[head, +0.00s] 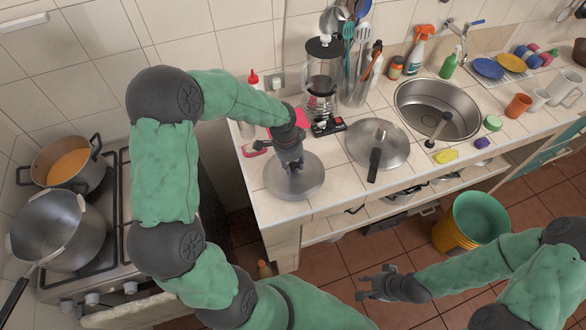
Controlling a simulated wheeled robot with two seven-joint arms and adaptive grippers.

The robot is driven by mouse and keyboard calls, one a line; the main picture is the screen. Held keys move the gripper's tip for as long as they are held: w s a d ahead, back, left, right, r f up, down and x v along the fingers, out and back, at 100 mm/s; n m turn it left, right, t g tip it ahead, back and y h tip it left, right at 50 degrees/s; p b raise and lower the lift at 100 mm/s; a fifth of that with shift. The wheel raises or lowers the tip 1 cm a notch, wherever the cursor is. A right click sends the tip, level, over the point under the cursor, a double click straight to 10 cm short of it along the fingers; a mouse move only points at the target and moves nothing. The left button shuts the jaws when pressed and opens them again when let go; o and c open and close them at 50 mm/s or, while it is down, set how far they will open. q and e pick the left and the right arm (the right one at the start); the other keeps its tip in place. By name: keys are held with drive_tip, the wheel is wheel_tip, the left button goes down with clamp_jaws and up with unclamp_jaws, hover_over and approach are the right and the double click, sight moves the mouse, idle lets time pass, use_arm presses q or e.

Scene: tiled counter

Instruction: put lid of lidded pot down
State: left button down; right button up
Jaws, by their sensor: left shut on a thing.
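A round silver lid (309,187) is at the left end of the tiled counter, close to its front edge. My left gripper (293,170) points down at the lid's middle and is shut on it; the fingers cover the knob. I cannot tell whether the lid rests on the tiles or hangs just above them. A pot with orange contents (68,165) stands open on the stove. A larger open, empty-looking pot (52,230) is in front of it. My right gripper (368,284) is open and empty, low over the floor in front of the counter.
A second silver lid or pan with a black handle (386,149) lies right of the held lid. A coffee maker (321,80) and utensil holder (353,90) stand behind. A sink (440,107) is further right. A yellow-green bucket (470,220) stands on the floor.

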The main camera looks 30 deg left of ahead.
sight(292, 165)
use_arm(q)
wheel_tip(292, 165, down, 3)
drive_tip(key=shift+w+f, duration=0.1)
drive_tip(key=shift+f, duration=0.05)
drive_tip(key=c, duration=0.9)
unclamp_jaws()
drive_tip(key=r, duration=0.4)
drive_tip(key=s+r, duration=0.1)
drive_tip(key=r, duration=0.3)
drive_tip(key=a+r+p, duration=0.1)
drive_tip(key=r, duration=0.3)
drive_tip(key=shift+s, duration=0.25)
